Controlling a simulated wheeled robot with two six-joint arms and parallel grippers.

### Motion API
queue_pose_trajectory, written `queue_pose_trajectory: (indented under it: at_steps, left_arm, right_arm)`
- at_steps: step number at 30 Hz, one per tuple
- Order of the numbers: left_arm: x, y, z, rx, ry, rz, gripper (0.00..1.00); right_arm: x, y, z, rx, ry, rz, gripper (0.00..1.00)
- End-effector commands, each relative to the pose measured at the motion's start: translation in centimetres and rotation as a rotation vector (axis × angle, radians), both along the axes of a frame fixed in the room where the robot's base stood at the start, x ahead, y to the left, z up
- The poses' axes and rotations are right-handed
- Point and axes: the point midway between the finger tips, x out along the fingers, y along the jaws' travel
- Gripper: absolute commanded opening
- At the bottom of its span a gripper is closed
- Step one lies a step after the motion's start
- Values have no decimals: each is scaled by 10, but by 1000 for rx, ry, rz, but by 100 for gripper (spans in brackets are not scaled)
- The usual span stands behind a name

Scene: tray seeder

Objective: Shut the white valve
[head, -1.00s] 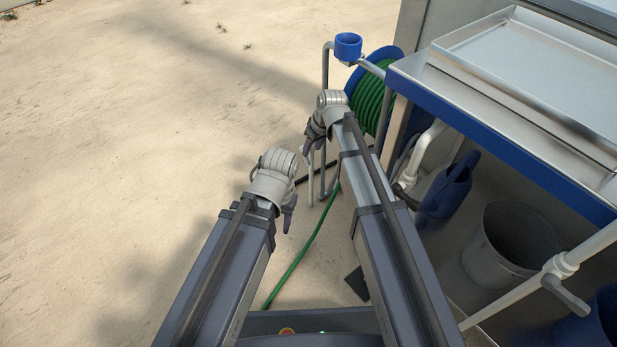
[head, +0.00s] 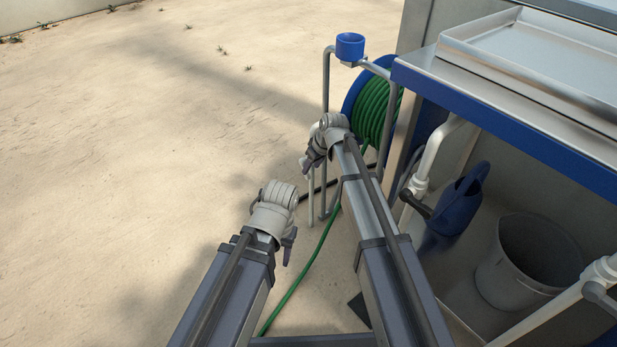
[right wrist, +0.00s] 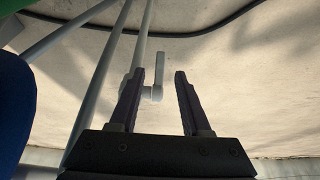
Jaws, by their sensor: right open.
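White piping with a valve body (head: 418,186) and a dark lever stands under the bench at centre right in the head view. A second white valve (head: 605,268) with a grey lever (head: 598,295) is on the pipe at the right edge. I cannot tell which one the task names. My right gripper (head: 312,163) hangs beside the hose reel, left of both valves and apart from them. In the right wrist view it (right wrist: 161,73) is open and empty, with a pale crank-like handle (right wrist: 153,92) beyond its fingers. My left gripper (head: 288,248) points down over the ground; its fingers are mostly hidden.
A green hose reel (head: 376,112) stands on a grey frame with a blue cup (head: 350,46) on top. The blue-edged bench (head: 500,122) overhangs a blue watering can (head: 458,208) and a grey bucket (head: 505,285). Open sandy ground lies to the left.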

Motion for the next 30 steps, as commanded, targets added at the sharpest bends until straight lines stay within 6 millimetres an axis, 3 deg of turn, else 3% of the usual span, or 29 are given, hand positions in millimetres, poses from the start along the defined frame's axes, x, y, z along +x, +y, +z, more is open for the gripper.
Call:
queue_pose_trajectory:
  at_steps: [1, 9, 21, 30]
  left_arm:
    - [0, 0, -13, 0, 0, 0, 50]
    - [1, 0, -44, -1, -3, 0, 50]
    - [1, 0, -47, -1, -3, 0, 50]
    - [1, 0, -47, -1, -3, 0, 50]
  right_arm:
    - [3, 2, -13, 0, 0, 0, 48]
    - [14, 10, -44, 0, 0, 0, 48]
    - [16, 12, -47, 0, 0, 0, 46]
    - [16, 12, -47, 0, 0, 0, 13]
